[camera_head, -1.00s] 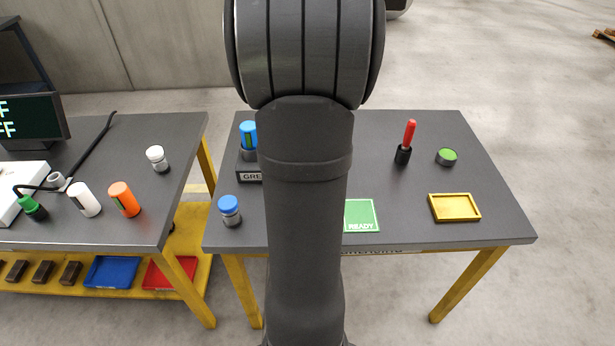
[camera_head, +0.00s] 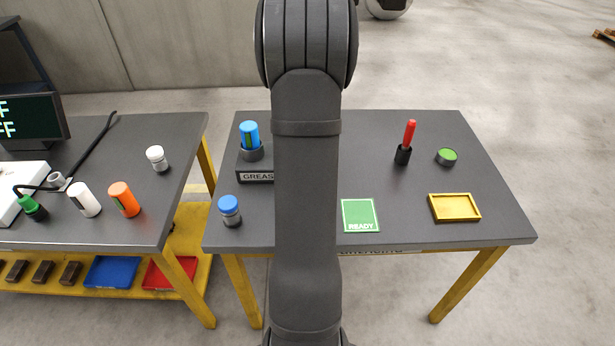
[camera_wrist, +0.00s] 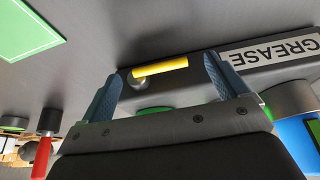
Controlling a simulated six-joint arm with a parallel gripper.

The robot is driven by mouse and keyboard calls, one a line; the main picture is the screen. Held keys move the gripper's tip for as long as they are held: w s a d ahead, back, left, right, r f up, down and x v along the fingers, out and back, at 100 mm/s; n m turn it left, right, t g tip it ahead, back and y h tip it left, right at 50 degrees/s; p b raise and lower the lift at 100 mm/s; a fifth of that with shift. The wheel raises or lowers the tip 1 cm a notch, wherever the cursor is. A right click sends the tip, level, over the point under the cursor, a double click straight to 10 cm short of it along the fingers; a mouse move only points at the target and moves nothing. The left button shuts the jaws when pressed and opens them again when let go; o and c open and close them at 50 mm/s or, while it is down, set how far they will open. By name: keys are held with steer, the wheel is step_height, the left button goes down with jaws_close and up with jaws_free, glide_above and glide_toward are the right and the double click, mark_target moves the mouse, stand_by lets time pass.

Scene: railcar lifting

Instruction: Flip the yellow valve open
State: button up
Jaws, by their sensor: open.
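The yellow valve (camera_wrist: 165,67) shows in the wrist view as a short yellow bar with a round grey pivot at its left end. It is on the front of the dark block with the GREASE label (camera_wrist: 272,50). My gripper (camera_wrist: 161,70) is open, with one finger to each side of the yellow bar in the picture. I cannot tell how far the fingertips are from it, and I see no contact. In the head view my arm covers the valve and the gripper; part of the grease block (camera_head: 255,176) shows left of the arm.
A blue-capped canister (camera_head: 250,135) stands in the grease block, and a blue-lidded jar (camera_head: 229,210) stands in front. The green READY mat (camera_head: 360,213), yellow tray (camera_head: 454,207), red-handled tool (camera_head: 408,143) and green-topped tin (camera_head: 446,156) are to the right. The table between them is clear.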

steer(key=c, duration=1.4)
steer(key=shift+d+r+y, duration=0.1)
steer(key=shift+d+y, duration=0.05)
steer(key=shift+y, duration=0.15)
steer(key=shift+d+r+m+y, duration=0.15)
steer(key=shift+d+m+y, duration=0.1)
steer(key=shift+y, duration=0.4)
steer(key=shift+d+r+m+y, duration=0.15)
steer(key=shift+d+y, duration=0.05)
steer(key=shift+y, duration=0.45)
steer(key=y, duration=0.1)
steer(key=d+y, duration=0.1)
steer(key=y, duration=0.2)
steer(key=shift+d+r+m, duration=0.25)
steer(key=shift+d+m, duration=0.05)
steer(key=shift+m, duration=0.1)
steer(key=y, duration=0.1)
steer(key=d+y, duration=0.1)
steer(key=m+t+y, duration=0.1)
steer(key=y, duration=0.1)
steer(key=shift+d, duration=0.25)
steer(key=shift+d+f+m+t+y, duration=0.15)
steer(key=shift+d+m+y, duration=0.15)
steer(key=shift+y, duration=0.6)
steer(key=shift+d+f+m+t+y, duration=0.15)
steer(key=shift+d+m+y, duration=0.15)
steer(key=shift+y, duration=0.6)
